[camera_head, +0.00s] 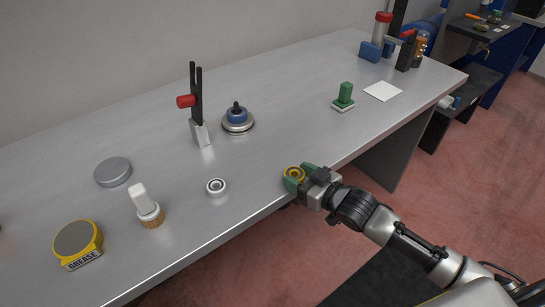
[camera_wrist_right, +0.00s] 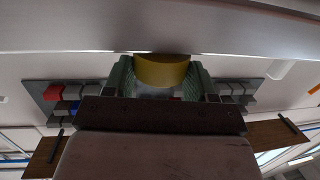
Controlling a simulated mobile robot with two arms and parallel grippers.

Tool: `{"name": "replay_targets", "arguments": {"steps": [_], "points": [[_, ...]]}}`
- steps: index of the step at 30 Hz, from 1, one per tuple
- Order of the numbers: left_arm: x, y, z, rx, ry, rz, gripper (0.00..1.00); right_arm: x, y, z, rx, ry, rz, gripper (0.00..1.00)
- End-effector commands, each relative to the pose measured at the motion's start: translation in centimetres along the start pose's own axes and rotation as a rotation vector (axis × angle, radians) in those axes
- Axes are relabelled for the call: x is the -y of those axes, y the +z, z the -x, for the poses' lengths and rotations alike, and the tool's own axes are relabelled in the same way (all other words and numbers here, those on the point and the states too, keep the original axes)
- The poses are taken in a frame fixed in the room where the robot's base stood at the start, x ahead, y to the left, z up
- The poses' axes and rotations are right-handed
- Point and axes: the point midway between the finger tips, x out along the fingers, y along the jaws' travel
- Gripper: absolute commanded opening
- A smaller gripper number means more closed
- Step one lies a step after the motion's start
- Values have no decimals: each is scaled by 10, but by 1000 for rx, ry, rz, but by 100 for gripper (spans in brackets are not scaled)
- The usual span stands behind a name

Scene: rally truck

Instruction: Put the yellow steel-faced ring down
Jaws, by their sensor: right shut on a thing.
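The yellow ring (camera_head: 294,174) is between the green fingers of my right gripper (camera_head: 297,178), at the front edge of the metal bench (camera_head: 262,168). In the right wrist view the yellow ring (camera_wrist_right: 162,70) shows as a curved band with a green finger on each side, and my right gripper (camera_wrist_right: 162,78) is shut on it. I cannot tell from these views whether the ring touches the bench top. My left gripper is not in view.
A small silver ring (camera_head: 216,187) lies left of my gripper. A brush (camera_head: 146,206), a grease tin (camera_head: 78,243), a grey lid (camera_head: 112,171), a red-clamped stand (camera_head: 198,112) and a blue-centred part (camera_head: 238,118) stand further left. A green-handled stamp (camera_head: 345,97) and white card (camera_head: 383,91) lie right.

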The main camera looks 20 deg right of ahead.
Motion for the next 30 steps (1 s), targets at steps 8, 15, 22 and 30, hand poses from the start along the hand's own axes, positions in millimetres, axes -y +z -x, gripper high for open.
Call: {"name": "replay_targets", "arguments": {"steps": [8,15,22,30], "points": [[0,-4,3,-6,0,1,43,0,-8,-45,-2,1,0,27],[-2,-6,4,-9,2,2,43,0,-12,-71,-3,1,0,27],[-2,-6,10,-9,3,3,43,0,-13,-88,1,0,1,27],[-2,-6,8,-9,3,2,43,0,-10,-88,0,0,1,27]]}}
